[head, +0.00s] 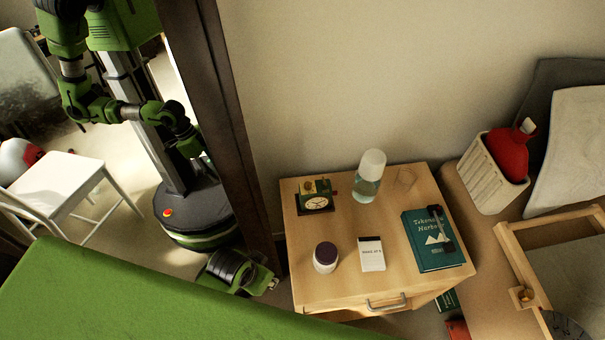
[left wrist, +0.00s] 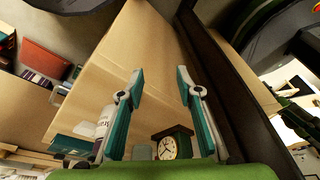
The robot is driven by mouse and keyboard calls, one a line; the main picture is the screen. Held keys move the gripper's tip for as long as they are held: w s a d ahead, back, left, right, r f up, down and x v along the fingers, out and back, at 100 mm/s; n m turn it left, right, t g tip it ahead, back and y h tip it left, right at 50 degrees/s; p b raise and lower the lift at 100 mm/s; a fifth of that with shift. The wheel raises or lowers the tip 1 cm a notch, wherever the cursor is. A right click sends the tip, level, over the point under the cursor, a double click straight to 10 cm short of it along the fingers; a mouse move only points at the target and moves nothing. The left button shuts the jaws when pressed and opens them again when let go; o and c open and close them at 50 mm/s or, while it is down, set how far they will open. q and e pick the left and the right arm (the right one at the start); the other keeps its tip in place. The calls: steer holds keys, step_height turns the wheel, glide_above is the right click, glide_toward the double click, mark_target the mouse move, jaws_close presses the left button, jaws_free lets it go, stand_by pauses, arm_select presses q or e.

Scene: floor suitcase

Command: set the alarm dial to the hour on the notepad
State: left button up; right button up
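The alarm clock (head: 317,203), dark with a pale round face, stands at the back left of the nightstand (head: 340,287). Small brass-coloured parts show on it; the dial's setting is too small to read. The white notepad (head: 372,262) lies near the front middle; its short printed line is too small to read surely. My left gripper (head: 268,283) is low, just left of the nightstand's front corner, apart from the clock. In the left wrist view its teal fingers (left wrist: 160,82) are spread and empty, with the clock (left wrist: 170,147) low between them. My right gripper is not directly in view.
A dark-framed mirror (head: 228,110) stands at left. The nightstand's centre is clear.

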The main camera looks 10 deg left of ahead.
arm_select(q)
steer(key=w+d+r+m+h+b, duration=0.2)
steer(key=w+d+r+m+h, duration=0.1)
steer(key=w+d+r+m, duration=0.7)
step_height(320, 180, up, 12)
steer(key=m+g+y, duration=0.3)
steer(key=m+y, duration=0.1)
steer(key=m, duration=1.6)
glide_above(308, 185)
step_height(308, 185, down, 14)
steer(key=shift+w+r+p, duration=0.1)
steer(key=shift+r+p, duration=0.1)
steer(key=shift+p, duration=0.1)
arm_select(e)
steer(key=shift+w+a+f, duration=0.15)
steer(key=shift+a+f, duration=0.2)
steer(key=shift+f, duration=0.2)
steer(key=shift+w+a+f, duration=0.15)
steer(key=shift+a+f, duration=0.15)
steer(key=shift+f, duration=0.2)
arm_select(q)
jaws_close()
